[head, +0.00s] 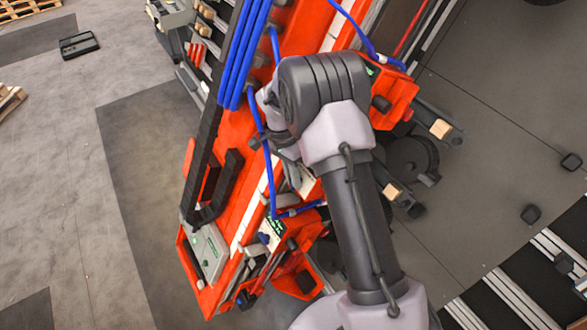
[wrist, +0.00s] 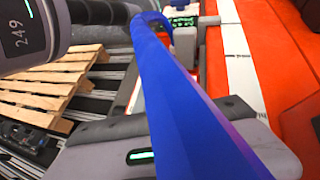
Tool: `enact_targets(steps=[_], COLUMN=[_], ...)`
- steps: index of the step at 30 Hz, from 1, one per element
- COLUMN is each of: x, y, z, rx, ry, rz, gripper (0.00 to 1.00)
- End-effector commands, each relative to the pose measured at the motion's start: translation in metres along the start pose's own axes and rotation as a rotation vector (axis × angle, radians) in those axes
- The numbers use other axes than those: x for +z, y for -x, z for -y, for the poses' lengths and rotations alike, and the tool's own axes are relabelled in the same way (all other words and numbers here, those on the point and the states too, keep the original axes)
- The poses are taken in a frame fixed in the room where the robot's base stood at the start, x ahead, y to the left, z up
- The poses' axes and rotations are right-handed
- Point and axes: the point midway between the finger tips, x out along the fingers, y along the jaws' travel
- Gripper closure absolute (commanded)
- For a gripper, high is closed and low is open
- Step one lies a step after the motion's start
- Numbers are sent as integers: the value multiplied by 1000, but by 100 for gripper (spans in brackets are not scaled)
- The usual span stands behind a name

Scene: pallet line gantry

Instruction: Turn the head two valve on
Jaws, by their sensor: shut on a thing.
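My gripper (head: 286,188) is low over the orange gantry beam (head: 225,245), partly covered by my own arm in the head view. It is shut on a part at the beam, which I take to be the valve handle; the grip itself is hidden. In the wrist view a thick blue hose (wrist: 190,110) crosses in front of the grey gripper body (wrist: 110,145) with its green light. Beyond it is a small panel with green lettering (wrist: 182,21), too small to read. A similar label panel (head: 271,234) with a blue part sits below the gripper in the head view.
Several blue hoses (head: 245,55) run along the beam close to my arm. A grey box (head: 208,252) is at the beam's lower end. A wooden pallet (wrist: 45,88) lies on rails at the left of the wrist view. Open floor (head: 140,190) lies left of the beam.

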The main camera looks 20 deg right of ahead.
Motion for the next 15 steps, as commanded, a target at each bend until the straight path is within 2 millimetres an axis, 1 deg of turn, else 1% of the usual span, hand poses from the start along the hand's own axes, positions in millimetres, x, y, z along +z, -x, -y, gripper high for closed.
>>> enact_targets(steps=[1,4,12,13,15], x=[0,0,0,0,0], y=[5,2,0,0,0], z=[1,2,2,2,2], rx=[28,69,76,76,75], ry=[17,38,41,41,41], rz=[-2,-2,-2,-2,-2], gripper=[100,100,100,86,72])
